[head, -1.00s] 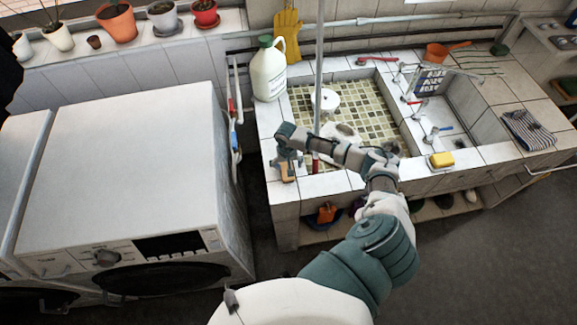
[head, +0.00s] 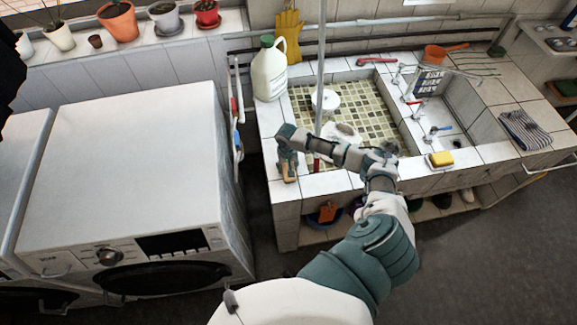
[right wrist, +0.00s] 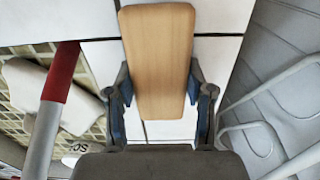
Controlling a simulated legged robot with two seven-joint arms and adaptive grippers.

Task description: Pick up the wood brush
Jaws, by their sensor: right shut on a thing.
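The wood brush shows as a flat, light-brown wooden block (right wrist: 157,60) in the right wrist view; its bristles are not visible. In the head view it is a small brown piece (head: 290,174) on the white tiled ledge at the sink's front left corner. My right gripper (right wrist: 160,95) is shut on it, with one finger against each long side. In the head view the right gripper (head: 288,158) points down at the ledge. I cannot tell if the brush is still touching the tiles. My left gripper is not in view.
A red-and-grey pole (right wrist: 51,105) stands close beside the gripper. A white jug (head: 268,72) stands behind on the ledge. A washing machine (head: 125,150) is at the left.

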